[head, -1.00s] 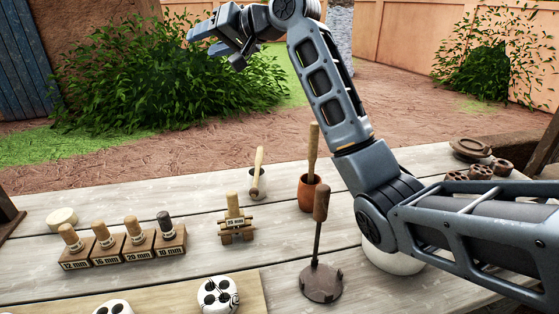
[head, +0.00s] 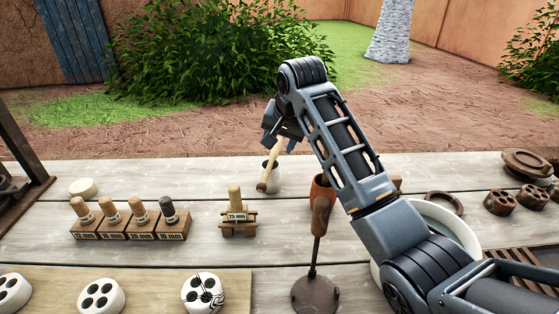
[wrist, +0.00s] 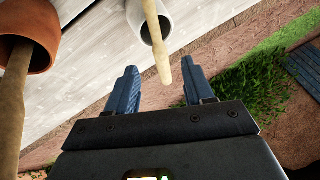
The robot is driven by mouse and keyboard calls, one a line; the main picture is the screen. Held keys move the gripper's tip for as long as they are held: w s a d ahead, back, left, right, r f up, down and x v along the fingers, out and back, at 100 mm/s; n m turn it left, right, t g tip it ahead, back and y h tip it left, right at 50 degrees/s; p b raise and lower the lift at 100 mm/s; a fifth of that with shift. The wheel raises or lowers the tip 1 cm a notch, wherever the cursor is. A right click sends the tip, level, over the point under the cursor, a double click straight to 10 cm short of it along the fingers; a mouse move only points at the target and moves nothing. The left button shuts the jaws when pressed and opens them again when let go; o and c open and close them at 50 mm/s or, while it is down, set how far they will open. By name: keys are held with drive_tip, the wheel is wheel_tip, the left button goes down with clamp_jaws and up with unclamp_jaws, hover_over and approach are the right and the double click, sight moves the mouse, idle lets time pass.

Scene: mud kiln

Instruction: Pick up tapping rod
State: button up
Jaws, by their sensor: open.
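A pale wooden rod (wrist: 157,45), which looks like the tapping rod, stands tilted at a small whitish cup (wrist: 137,20). In the wrist view its free end lies between the two blue fingers of my gripper (wrist: 161,73), with a gap on each side. My gripper is open and holds nothing. In the head view my gripper (head: 281,130) is at the rod's (head: 268,177) upper part, just above the cup (head: 274,178); my wrist partly hides this. Whether a finger touches the rod cannot be told.
A terracotta pot (wrist: 42,48) with another wooden rod (wrist: 12,95) stands close by. A dark round-based tool with a wooden handle (head: 320,217) stands nearer the front. Bare planks lie between.

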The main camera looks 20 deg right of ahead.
sight(275, 151)
drive_tip(key=x, duration=0.6)
drive_tip(key=shift+w+d, duration=0.3)
drive_tip(key=shift+w, duration=0.15)
clamp_jaws()
